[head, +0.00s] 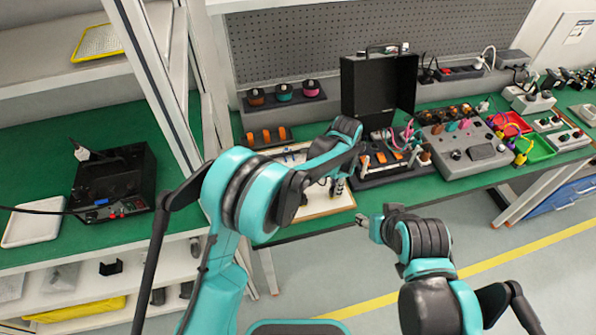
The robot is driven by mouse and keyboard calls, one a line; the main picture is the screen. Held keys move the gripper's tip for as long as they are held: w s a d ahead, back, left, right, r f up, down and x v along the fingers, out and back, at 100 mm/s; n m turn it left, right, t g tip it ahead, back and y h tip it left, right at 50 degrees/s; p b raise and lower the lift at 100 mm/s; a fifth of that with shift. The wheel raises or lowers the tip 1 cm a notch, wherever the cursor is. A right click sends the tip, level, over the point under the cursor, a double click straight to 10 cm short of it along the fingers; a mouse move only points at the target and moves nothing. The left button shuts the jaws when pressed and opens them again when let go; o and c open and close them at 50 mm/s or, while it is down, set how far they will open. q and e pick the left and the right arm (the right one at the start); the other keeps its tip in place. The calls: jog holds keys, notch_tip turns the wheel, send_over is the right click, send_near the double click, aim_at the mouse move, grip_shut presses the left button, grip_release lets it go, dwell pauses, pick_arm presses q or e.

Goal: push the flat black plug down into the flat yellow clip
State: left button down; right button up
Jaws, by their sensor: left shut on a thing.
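My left gripper (337,190) hangs over the right part of a white board with a wooden edge (322,207) at the bench front. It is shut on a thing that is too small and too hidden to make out. My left wrist and forearm cover much of the board. I cannot pick out the flat black plug or the flat yellow clip; they may be hidden or too small. My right gripper (362,220) is in front of the bench edge, right of the board. Its fingers are too small to tell open from shut.
An open black case (378,88) stands behind a dark rack of orange-handled tools (390,160). A grey control box (465,147) is to the right, then red (508,124) and green (536,150) trays. A shelf upright (155,85) stands at left. Floor is free in front.

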pick_arm(q)
jog(key=shift+f+b, duration=0.25)
jog(key=shift+b, duration=0.05)
jog(key=c, duration=1.4)
grip_release()
jog(key=shift+o, duration=0.2)
jog(key=shift+r, duration=0.15)
